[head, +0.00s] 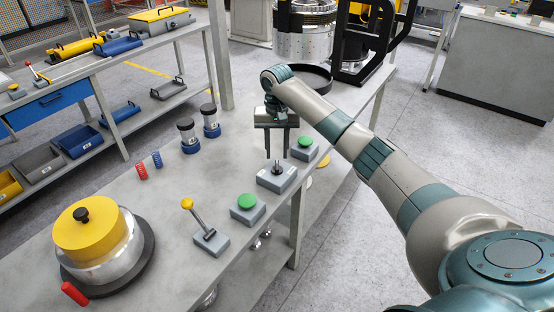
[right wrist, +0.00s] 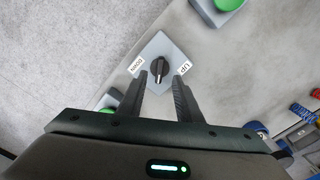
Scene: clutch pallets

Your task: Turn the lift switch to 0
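The lift switch is a grey box (head: 277,178) with a black rotary knob on top, near the table's front edge. In the right wrist view the knob (right wrist: 159,67) sits between white labels reading DOWN and UP, and its pale pointer mark lies about midway between them, toward my gripper. My right gripper (head: 278,154) is open with its fingers pointing down over the switch. In the right wrist view its fingertips (right wrist: 160,80) appear on either side of the knob, without clear contact. My left gripper is not in view.
Green push buttons stand on both sides of the switch, one nearer (head: 248,202) and one farther (head: 305,142). A yellow-knobbed lever (head: 198,222) and a yellow-topped pot (head: 92,240) stand to the left. Small springs and two jars are on the table (head: 160,205).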

